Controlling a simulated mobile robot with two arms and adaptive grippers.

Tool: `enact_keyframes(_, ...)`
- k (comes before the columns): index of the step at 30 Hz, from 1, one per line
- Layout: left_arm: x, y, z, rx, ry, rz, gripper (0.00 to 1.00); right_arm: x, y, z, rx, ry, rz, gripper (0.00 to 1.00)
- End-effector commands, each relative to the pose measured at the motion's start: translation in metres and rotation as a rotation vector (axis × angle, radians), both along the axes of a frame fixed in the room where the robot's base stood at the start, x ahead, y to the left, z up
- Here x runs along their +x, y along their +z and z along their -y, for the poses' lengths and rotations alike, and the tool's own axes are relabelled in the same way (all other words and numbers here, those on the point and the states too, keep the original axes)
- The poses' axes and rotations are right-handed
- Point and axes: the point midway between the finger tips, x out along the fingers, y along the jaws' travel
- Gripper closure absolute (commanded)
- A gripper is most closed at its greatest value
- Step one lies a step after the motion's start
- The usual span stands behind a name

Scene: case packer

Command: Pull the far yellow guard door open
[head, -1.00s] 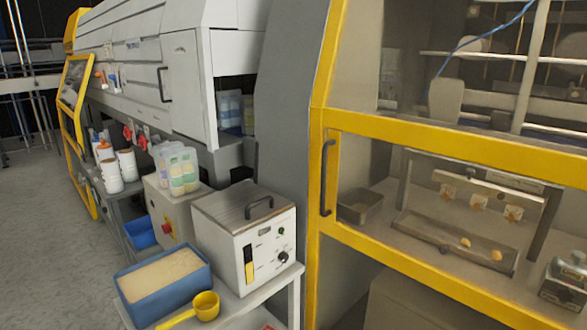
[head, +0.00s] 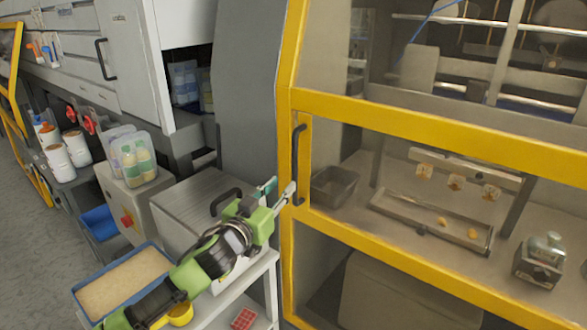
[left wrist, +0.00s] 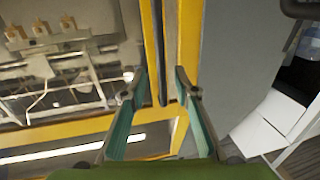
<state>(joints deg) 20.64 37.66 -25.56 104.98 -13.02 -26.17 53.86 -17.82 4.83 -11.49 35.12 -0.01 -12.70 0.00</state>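A large yellow-framed guard door (head: 430,127) with clear panels fills the right of the head view and looks shut. Its dark vertical handle (head: 298,165) is on the left side of the frame. My left gripper (head: 281,187) is open just in front of this handle. In the left wrist view, the handle (left wrist: 159,50) runs between and beyond the open fingers (left wrist: 160,80), with no visible grip on it. Another yellow frame (head: 14,85) stands at the far left edge, partly cut off. My right gripper is not in view.
Below my left arm are a grey box machine (head: 185,205), a blue tub (head: 78,294) of pale granules and a yellow scoop (head: 180,316) on a white cart (head: 262,268). Grey floor (head: 25,185) is clear at left.

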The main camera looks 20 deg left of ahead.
Motion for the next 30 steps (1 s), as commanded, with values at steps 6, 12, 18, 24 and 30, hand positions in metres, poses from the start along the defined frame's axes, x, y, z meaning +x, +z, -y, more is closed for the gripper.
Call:
enact_keyframes(6, 0.037, 0.003, 0.006, 0.0, 0.001, 0.001, 0.72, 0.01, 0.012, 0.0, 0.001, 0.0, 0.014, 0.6)
enact_keyframes(12, 0.065, 0.002, 0.011, 0.0, 0.0, 0.0, 0.72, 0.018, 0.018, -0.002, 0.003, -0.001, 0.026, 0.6)
enact_keyframes(18, 0.083, 0.001, 0.013, -0.001, 0.001, 0.0, 0.72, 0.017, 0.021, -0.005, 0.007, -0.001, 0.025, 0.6)
enact_keyframes(24, 0.09, 0.0, 0.014, 0.0, -0.001, -0.001, 0.72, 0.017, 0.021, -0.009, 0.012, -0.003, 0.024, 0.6)
enact_keyframes(30, 0.091, 0.0, 0.014, 0.0, -0.001, -0.001, 0.72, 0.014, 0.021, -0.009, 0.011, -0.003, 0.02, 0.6)
